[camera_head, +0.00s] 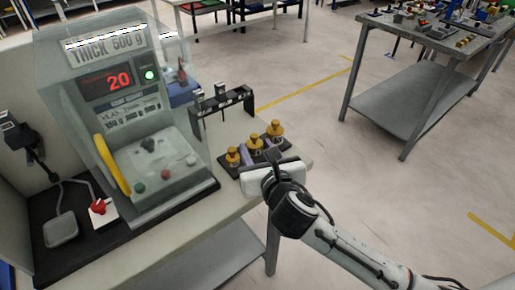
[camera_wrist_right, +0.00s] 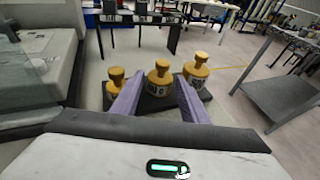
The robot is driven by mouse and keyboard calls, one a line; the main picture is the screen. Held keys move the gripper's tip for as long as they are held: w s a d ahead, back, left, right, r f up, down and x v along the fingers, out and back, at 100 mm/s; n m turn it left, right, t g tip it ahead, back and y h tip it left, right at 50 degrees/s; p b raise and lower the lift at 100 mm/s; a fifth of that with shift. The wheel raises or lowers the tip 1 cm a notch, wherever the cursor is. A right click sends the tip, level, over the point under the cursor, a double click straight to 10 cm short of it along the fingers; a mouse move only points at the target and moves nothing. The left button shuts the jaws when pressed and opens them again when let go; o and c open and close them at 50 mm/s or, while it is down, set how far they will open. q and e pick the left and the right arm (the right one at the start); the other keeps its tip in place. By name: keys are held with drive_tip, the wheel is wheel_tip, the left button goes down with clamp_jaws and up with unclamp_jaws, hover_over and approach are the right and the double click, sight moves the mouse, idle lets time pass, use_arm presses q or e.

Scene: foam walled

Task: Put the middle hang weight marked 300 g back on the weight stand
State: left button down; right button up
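Three brass-coloured knobbed weights stand in a row on a black weight stand (camera_head: 229,170), which also shows in the right wrist view (camera_wrist_right: 160,104). The middle weight (camera_head: 254,147) is upright and sits between the two purple fingers of my right gripper (camera_head: 259,153). In the right wrist view the middle weight (camera_wrist_right: 158,83) appears to rest on the stand, with a small gap beside each finger. The left weight (camera_head: 233,157) and the right weight (camera_head: 275,133) stand on either side of the fingers. My left gripper is not in view.
A glass-sided machine (camera_head: 150,150) with a red "20" display stands left of the stand. A black rack (camera_head: 222,105) stands behind the weights. The bench edge is close on the right, with open floor beyond. A grey cluttered table (camera_head: 430,50) stands farther right.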

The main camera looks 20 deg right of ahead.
drive_tip(key=shift+s+r, duration=0.1)
drive_tip(key=shift+r, duration=0.1)
drive_tip(key=v, duration=1.1)
drive_tip(key=shift+s+p, duration=0.3)
drive_tip(key=shift+s, duration=0.05)
